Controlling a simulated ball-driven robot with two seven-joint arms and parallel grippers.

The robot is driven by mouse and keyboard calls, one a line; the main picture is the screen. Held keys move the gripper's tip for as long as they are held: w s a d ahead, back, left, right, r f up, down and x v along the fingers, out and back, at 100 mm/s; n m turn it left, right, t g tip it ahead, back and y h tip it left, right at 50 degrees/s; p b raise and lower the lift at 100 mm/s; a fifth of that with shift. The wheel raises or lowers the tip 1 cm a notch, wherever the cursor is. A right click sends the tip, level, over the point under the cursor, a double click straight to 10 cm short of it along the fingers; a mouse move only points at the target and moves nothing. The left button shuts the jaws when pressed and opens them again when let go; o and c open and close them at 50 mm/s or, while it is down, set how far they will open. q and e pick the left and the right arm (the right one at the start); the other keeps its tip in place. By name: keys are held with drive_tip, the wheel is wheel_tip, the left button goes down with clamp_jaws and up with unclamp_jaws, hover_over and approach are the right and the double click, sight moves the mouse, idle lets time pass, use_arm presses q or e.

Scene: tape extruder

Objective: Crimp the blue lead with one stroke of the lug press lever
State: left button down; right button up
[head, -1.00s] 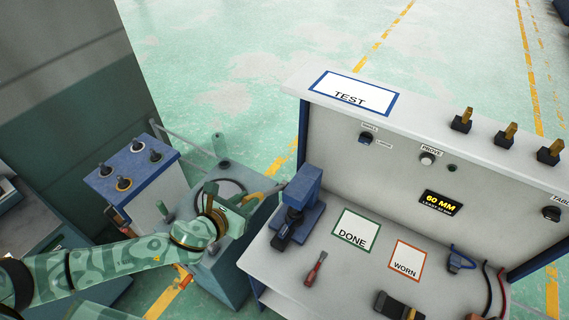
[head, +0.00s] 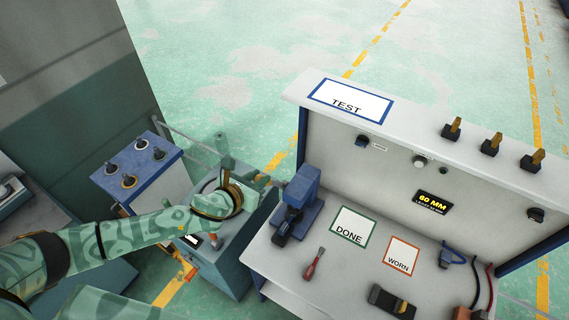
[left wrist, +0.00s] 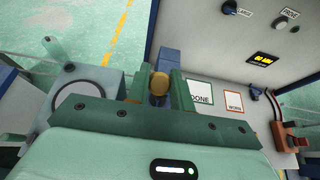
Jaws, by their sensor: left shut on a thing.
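My left gripper (head: 262,183) is beside the blue press (head: 300,198), over the edge between the grey-blue cabinet and the white bench. In the left wrist view its fingers (left wrist: 157,90) are shut on a round-ended ochre thing (left wrist: 159,84). I cannot tell whether this is the lever knob; its lower part is hidden by the gripper. The blue press also shows behind the fingers in the left wrist view (left wrist: 167,60). A blue lead (head: 455,252) lies looped at the right of the bench. My right gripper is not in view.
The DONE card (head: 353,227) and WORN card (head: 401,256) lie on the bench (head: 335,285) with a red screwdriver (head: 314,264) and a dark block (head: 391,300). The back panel (head: 400,165) carries knobs and a 60 MM display (head: 432,201). The cabinet (head: 220,270) stands left.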

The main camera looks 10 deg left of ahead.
use_arm(q)
drive_tip(key=shift+w+r, duration=0.3)
drive_tip(key=shift+w+d+r+p, duration=0.35)
drive_tip(key=shift+w+r+p, duration=0.25)
drive_tip(key=shift+w, duration=0.15)
drive_tip(key=shift+w+d+r+p, duration=0.2)
drive_tip(key=shift+w, duration=0.35)
drive_tip(key=shift+w+d+r+p, duration=0.15)
drive_tip(key=shift+w+r+p, duration=0.1)
drive_tip(key=shift+w, duration=0.3)
drive_tip(key=shift+w+d+r+p, duration=0.2)
drive_tip(key=shift+w, duration=0.35)
drive_tip(key=shift+w+d+r, duration=0.2)
drive_tip(key=shift+w+d, duration=0.05)
drive_tip(key=shift+w, duration=0.45)
drive_tip(key=shift+w+d+r, duration=0.15)
drive_tip(key=shift+w+r, duration=0.05)
drive_tip(key=shift+w, duration=0.05)
drive_tip(key=c, duration=1.1)
unclamp_jaws()
drive_tip(key=shift+f, duration=0.1)
drive_tip(key=shift+c, duration=0.2)
